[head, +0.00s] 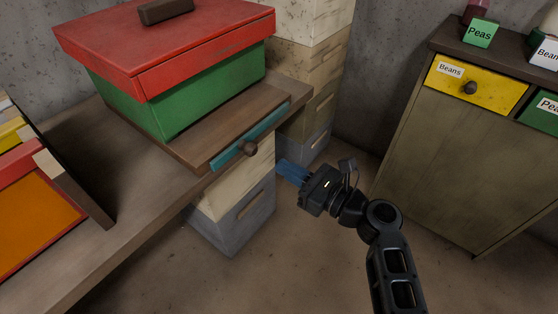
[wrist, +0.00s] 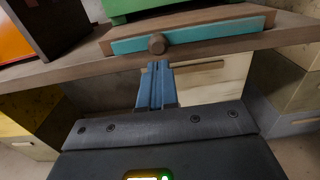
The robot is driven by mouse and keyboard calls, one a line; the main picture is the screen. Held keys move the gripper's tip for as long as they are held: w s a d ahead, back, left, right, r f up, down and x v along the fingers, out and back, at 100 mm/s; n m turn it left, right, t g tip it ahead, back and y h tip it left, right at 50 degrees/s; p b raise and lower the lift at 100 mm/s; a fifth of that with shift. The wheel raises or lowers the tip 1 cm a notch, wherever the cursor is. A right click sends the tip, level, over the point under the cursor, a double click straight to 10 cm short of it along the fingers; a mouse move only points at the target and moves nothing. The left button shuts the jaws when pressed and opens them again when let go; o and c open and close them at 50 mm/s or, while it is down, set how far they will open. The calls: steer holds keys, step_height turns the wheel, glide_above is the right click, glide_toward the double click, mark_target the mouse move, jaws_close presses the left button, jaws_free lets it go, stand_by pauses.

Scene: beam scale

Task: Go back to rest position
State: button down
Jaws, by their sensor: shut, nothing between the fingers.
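My gripper (head: 291,171) is shut and empty, with blue fingers pressed together. In the head view it is in the air to the right of the wooden table's edge, beyond a teal drawer front (head: 250,137) with a round brown knob (head: 249,148). In the wrist view the fingers (wrist: 155,84) point towards the knob (wrist: 157,43) on the teal drawer front (wrist: 190,36). The fingertips appear just below the knob; I cannot tell the exact gap, but in the head view they are apart.
A green box with a red lid (head: 170,50) stands on the table (head: 150,215). Stacked wooden boxes (head: 235,210) stand by the table. A cabinet (head: 450,150) with a yellow drawer labelled Beans (head: 475,85) is at the right. Open floor lies between.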

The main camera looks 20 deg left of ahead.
steer(key=s+d+f+n+t+h+p, duration=0.1)
steer(key=s+d+f+n+t+h, duration=0.1)
steer(key=s+d+f+h, duration=0.5)
steer(key=s+d+f+n+t+h+p, duration=0.2)
steer(key=s+d+f, duration=0.2)
steer(key=s+d, duration=0.75)
steer(key=s+d+r+n+t+h+p, duration=0.1)
steer(key=s+d+r+n+h, duration=0.4)
steer(key=s+d, duration=0.45)
steer(key=s+d+r+n+t+h+p, duration=0.1)
steer(key=s+d+r+n, duration=0.1)
steer(key=s+r+n, duration=0.4)
steer(key=s+d+r+n+t+h+p, duration=0.1)
steer(key=s+r+n, duration=0.5)
steer(key=r, duration=0.7)
steer(key=shift+s+d+r+n+t+h, duration=0.3)
steer(key=shift+s+d+n+t+h, duration=0.15)
steer(key=shift+d+t, duration=0.3)
